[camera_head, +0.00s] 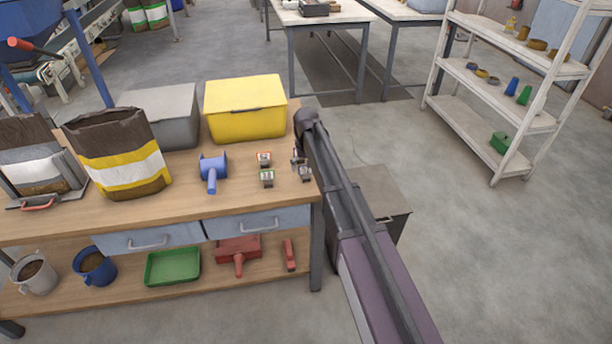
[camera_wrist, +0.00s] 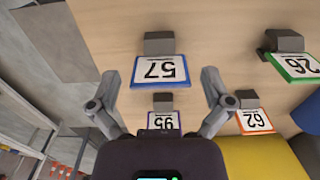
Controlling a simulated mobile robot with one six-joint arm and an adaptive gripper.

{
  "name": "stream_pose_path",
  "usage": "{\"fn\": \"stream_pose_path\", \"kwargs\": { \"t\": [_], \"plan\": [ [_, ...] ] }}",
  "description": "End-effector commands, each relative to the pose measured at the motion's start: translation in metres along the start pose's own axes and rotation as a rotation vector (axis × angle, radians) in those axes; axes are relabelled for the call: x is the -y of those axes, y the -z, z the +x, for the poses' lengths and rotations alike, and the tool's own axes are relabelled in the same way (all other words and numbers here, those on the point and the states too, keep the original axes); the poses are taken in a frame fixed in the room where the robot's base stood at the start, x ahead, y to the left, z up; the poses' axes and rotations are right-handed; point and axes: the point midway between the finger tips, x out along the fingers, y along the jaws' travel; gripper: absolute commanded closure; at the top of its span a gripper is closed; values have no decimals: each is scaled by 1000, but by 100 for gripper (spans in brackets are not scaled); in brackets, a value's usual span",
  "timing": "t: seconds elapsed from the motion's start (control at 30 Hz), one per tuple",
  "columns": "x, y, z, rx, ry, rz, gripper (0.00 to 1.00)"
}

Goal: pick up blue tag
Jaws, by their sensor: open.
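The blue-edged tag (camera_wrist: 160,70) is a white plate with a dark number and a grey clip block, lying on the wooden bench top. In the wrist view it sits between the tips of my gripper (camera_wrist: 161,78), with a gap on each side. My gripper is open and empty. A purple-edged tag (camera_wrist: 162,121) lies between the finger bases in that view. In the head view my gripper (camera_head: 300,160) is over the bench's right end, and it partly hides the tags there.
A green-edged tag (camera_head: 266,178) and an orange-edged tag (camera_head: 264,158) lie just left of my gripper. A blue scoop (camera_head: 213,170), a yellow bin (camera_head: 246,110) and a striped bag (camera_head: 122,157) stand farther left.

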Motion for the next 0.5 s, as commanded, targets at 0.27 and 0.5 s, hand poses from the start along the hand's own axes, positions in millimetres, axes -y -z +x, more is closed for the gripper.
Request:
{"fn": "stream_pose_path", "kwargs": {
  "t": [0.27,0.5],
  "plan": [
    [0,0,0,0,0,0,45],
    [0,0,0,0,0,0,74]
  ]
}}
